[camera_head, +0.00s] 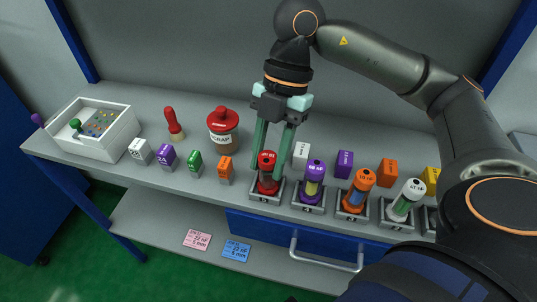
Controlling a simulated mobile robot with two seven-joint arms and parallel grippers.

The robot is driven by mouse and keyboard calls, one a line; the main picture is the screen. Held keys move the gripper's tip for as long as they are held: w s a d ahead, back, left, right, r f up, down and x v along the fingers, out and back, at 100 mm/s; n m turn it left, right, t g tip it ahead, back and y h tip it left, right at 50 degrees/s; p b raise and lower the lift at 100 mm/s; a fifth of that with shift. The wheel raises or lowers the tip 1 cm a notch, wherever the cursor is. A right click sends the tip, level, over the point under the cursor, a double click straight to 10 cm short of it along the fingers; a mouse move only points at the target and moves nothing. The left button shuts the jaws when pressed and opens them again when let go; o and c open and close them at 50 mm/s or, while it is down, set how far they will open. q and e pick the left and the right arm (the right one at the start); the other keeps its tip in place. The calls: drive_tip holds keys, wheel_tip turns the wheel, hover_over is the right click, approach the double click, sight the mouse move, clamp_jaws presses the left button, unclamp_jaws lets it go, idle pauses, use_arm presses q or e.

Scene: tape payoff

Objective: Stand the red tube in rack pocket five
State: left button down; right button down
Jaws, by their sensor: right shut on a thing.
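The red tube (268,183), with a red cap and dark contents, is upright at the leftmost rack pocket (262,198). My right gripper (268,158) comes from above and is shut on the tube near its cap. I cannot tell if the tube's base rests on the pocket floor. A purple tube (314,183), an orange tube (358,190) and a green-and-white tube (407,201) stand tilted in the pockets to the right. A further pocket (430,222) at the right is partly hidden by my right arm. My left gripper is out of view.
Small coloured boxes stand left of the rack and behind it. A red-lidded scrap jar (223,138), a red-handled tool (173,125) and a white bin (103,140) are farther left. A blue drawer (270,232) with a handle lies below the rack.

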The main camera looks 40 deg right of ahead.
drive_tip(key=c, duration=0.8)
unclamp_jaws()
